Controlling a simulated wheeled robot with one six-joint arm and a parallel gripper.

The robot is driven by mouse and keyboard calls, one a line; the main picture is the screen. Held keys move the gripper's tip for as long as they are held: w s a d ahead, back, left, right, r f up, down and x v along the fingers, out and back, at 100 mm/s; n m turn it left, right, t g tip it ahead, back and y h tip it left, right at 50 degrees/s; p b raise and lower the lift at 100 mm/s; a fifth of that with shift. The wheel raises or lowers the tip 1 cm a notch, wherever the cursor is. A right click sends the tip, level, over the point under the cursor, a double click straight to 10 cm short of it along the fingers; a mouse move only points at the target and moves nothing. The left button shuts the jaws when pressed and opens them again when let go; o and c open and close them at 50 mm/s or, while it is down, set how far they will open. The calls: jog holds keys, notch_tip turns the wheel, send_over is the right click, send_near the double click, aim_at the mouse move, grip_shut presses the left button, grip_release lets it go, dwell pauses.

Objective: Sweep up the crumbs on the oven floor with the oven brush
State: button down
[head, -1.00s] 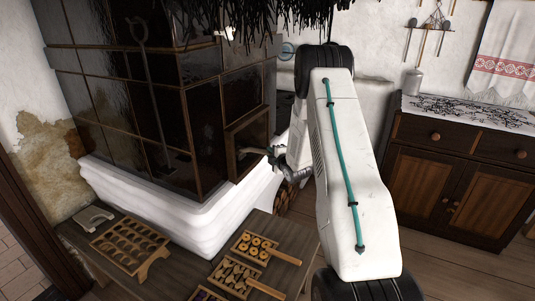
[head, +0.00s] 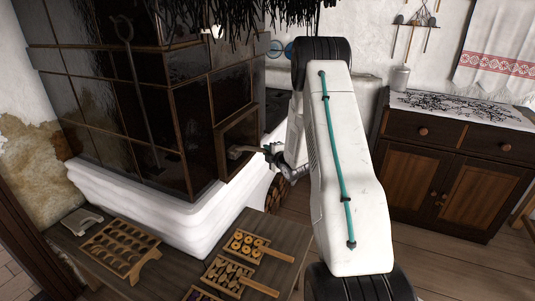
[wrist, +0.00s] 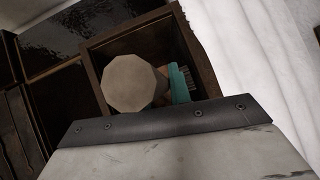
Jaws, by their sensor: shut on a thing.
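My gripper (head: 271,153) is at the stove's front, just outside the square oven opening (head: 222,156), and is shut on the oven brush (head: 239,151). The brush's pale part reaches left from the jaws into the opening. In the wrist view, a pale, many-sided wooden block (wrist: 135,84) fills much of the oven opening (wrist: 92,75). Beside it is a teal part with light ridges or bristles; I cannot tell whether it is brush or finger. The oven floor is mostly hidden and no crumbs can be made out.
A white ledge (head: 175,210) runs around the dark tiled stove. A low table (head: 285,238) in front holds a tray of round hollows (head: 118,247) and small boxes of pastries (head: 247,245). A long tool (head: 138,85) leans on the tiles. A wooden cabinet (head: 455,178) stands at the right.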

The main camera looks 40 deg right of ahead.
jog(key=shift+r, duration=1)
jog(key=s+d, duration=1.2)
jog(key=s, duration=0.3)
jog(key=w+a, duration=0.5)
jog(key=w, duration=0.6)
jog(key=w+a+f, duration=0.1)
jog(key=w+a, duration=0.4)
jog(key=w, duration=0.7)
jog(key=shift+a+f, duration=0.2)
jog(key=shift+a, duration=0.1)
jog(key=shift+w+f, duration=0.1)
jog(key=shift+f, duration=0.55)
